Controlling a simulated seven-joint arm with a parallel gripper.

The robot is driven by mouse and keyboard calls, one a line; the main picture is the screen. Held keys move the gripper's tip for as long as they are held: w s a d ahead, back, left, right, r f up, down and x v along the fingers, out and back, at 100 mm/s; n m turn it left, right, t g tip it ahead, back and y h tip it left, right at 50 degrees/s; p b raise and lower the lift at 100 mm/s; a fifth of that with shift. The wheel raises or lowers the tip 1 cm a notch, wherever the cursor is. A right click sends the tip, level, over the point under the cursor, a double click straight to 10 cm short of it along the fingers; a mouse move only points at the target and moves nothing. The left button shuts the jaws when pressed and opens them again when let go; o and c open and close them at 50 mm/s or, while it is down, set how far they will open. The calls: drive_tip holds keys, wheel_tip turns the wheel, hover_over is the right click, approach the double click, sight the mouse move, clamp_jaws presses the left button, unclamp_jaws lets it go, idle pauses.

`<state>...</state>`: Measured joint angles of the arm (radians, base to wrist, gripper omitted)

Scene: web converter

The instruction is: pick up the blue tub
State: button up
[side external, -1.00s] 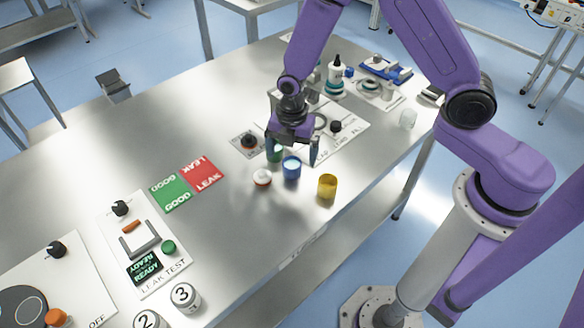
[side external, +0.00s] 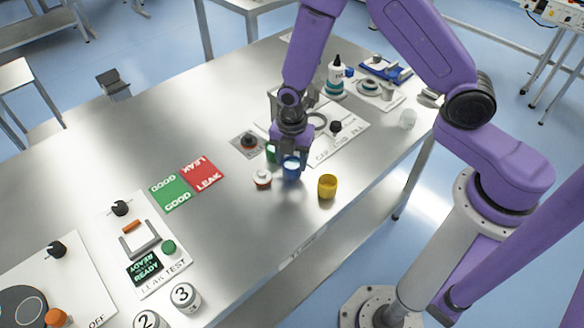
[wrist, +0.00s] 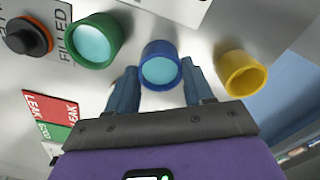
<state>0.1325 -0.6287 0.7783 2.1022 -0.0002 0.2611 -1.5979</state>
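The blue tub (side external: 291,174) stands upright on the metal table, with light blue contents showing at its top. It also shows in the wrist view (wrist: 147,82), between my two fingers. My gripper (side external: 291,165) points down over it, one finger on each side. In the wrist view my gripper's (wrist: 160,70) fingers are drawn in close against the tub's sides, so it appears shut on the tub. No gap under the tub is visible.
A green tub (wrist: 75,55) with light blue contents stands close to the left, and an empty-looking yellow tub (side external: 327,187) to the right. A small white-topped item (side external: 262,180) sits nearby. Red and green LEAK/GOOD mats (side external: 186,185) lie farther left. The table's front edge is near.

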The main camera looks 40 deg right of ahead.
drive_tip(key=c, duration=0.3)
drive_tip(key=shift+r, duration=3)
